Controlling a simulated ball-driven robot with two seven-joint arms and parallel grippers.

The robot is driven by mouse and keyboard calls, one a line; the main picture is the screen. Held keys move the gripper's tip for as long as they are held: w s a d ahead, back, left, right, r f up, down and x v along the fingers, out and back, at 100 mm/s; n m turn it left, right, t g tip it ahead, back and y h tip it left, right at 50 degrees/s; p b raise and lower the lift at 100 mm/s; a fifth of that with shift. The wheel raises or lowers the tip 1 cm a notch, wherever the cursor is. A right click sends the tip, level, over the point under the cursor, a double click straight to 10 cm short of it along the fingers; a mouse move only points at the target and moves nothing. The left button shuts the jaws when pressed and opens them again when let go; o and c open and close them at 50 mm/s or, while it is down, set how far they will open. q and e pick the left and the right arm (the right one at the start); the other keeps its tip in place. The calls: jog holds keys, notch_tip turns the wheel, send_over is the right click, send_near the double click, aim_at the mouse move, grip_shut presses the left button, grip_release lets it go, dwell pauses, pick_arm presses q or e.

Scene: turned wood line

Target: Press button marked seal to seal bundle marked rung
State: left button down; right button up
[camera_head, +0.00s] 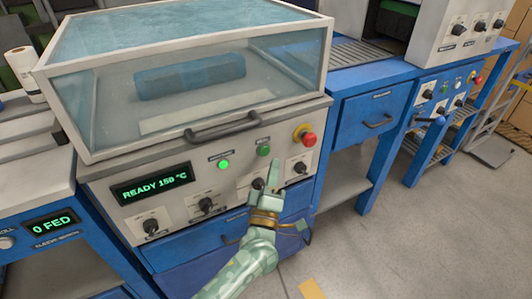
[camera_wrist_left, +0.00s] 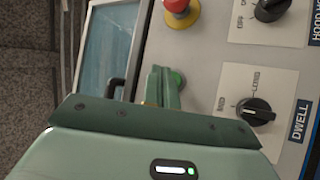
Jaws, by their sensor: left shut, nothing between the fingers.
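The sealing machine has a clear hood (camera_head: 290,50) that is down. A blue wrapped bundle (camera_head: 190,77) lies under it; no mark on it is readable. On the sloped front panel are a brightly lit green button (camera_head: 223,164), a darker green button (camera_head: 263,150) and a red mushroom button (camera_head: 307,139) on a yellow base. Their labels are too small to read. My left gripper (camera_head: 273,166) is shut and empty, its fingertips just below the darker green button. In the left wrist view the fingertips (camera_wrist_left: 163,78) partly cover a green button (camera_wrist_left: 178,79); contact cannot be told. My right gripper is out of view.
The panel display (camera_head: 152,184) reads "READY 150 °C". Several black knobs (camera_head: 205,204) sit low on the panel, one marked DWELL (camera_wrist_left: 256,111) in the wrist view. A hood handle (camera_head: 222,128) juts out above the buttons. A blue drawer bench (camera_head: 372,113) stands at right.

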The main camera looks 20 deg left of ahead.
pick_arm(q)
jog(key=shift+w+a, duration=0.6)
jog(key=shift+a, duration=0.15)
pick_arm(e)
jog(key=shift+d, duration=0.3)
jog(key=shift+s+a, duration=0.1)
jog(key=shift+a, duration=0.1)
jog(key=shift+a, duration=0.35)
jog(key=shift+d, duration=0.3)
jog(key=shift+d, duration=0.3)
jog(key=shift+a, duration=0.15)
